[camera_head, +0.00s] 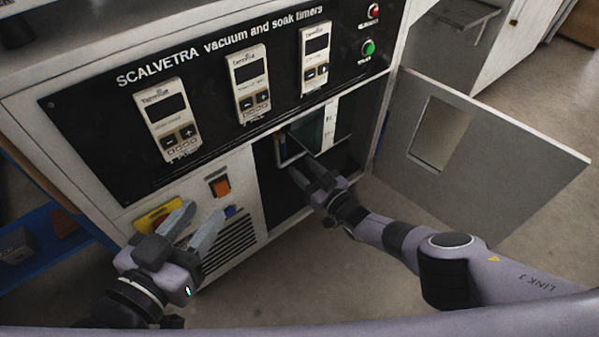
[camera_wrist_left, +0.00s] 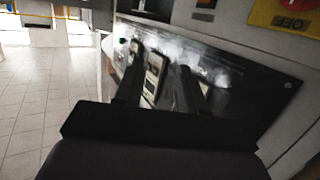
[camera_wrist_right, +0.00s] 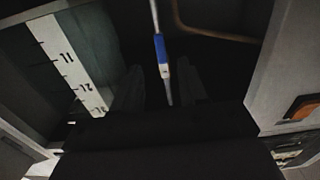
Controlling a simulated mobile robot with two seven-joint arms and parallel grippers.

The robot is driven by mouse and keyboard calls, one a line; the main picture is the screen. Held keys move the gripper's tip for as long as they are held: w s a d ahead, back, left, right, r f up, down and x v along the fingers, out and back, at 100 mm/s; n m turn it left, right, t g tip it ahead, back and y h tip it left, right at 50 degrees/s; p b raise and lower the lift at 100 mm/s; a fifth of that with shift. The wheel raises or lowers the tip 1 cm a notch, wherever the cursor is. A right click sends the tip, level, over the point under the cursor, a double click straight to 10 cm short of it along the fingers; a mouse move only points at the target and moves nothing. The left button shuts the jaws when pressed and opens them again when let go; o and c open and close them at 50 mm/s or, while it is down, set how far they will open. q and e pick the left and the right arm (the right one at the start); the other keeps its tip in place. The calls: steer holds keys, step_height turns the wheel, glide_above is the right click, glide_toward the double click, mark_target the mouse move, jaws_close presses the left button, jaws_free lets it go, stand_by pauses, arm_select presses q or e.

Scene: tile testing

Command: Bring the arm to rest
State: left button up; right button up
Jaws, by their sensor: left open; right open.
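My left gripper (camera_head: 206,208) is open and empty in front of the cabinet's lower left, near the orange switch (camera_head: 220,187) and the yellow plate with a red knob (camera_head: 158,218). Its two fingers also show apart in the left wrist view (camera_wrist_left: 158,75). My right gripper (camera_head: 303,168) is open, with its fingers at the mouth of the dark open compartment (camera_head: 268,165) of the cabinet. In the right wrist view, a thin pale rod with a blue band (camera_wrist_right: 160,48) shows between and beyond the open fingers; I cannot tell whether it touches them.
The black panel (camera_head: 205,100) carries three timers, one of them the left timer (camera_head: 167,118), above the grippers. The compartment's grey door (camera_head: 500,165) stands wide open to the right, beside my right arm. A numbered scale (camera_wrist_right: 68,60) stands inside the compartment. Floor (camera_head: 310,270) in front is clear.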

arm_select(q)
steer(key=shift+s+f, duration=0.15)
steer(key=shift+s, duration=0.2)
steer(key=shift+w, duration=0.2)
